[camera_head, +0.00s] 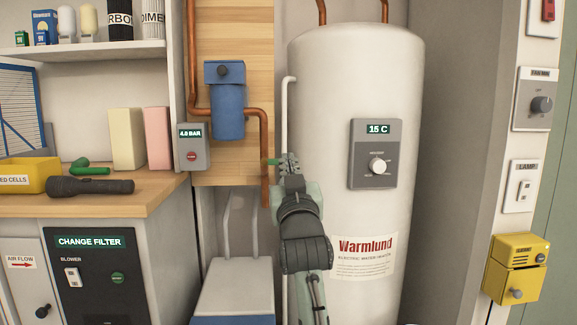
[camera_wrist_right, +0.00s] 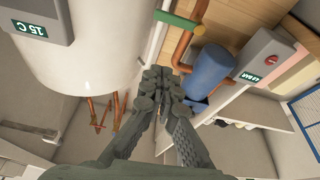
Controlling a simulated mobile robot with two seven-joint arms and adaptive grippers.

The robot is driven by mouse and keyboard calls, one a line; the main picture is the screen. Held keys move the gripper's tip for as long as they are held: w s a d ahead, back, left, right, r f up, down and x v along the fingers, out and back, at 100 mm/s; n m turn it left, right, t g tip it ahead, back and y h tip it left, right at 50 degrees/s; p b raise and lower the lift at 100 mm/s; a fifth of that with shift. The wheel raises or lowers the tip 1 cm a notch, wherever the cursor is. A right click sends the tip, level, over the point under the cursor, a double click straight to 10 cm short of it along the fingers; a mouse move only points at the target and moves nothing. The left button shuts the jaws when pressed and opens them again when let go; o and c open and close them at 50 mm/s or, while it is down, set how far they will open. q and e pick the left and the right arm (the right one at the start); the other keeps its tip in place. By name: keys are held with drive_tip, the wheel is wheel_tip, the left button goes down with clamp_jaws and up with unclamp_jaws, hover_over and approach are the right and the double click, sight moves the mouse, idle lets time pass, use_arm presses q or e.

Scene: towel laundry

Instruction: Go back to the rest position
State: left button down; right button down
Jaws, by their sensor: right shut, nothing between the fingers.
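My right gripper (camera_head: 286,165) is raised in front of the white water heater's left side, with its fingers shut and empty. In the right wrist view its fingertips (camera_wrist_right: 160,80) are together, with nothing held between them. A green lever (camera_head: 272,162) shows just left of the fingertips in the head view, mostly hidden behind them. In the right wrist view the green lever (camera_wrist_right: 178,21) lies across a white pipe, apart from the fingertips. My left gripper is not in view.
The water heater (camera_head: 345,90) stands close to my right arm. A blue filter housing (camera_head: 227,112) and a pressure box (camera_head: 193,147) hang left of it. A wooden counter (camera_head: 150,190) holds a flashlight (camera_head: 90,186) and a yellow bin (camera_head: 25,176). A yellow box (camera_head: 515,268) is at right.

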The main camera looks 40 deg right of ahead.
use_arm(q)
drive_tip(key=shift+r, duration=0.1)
use_arm(e)
drive_tip(key=shift+f, duration=0.1)
idle(0.4)
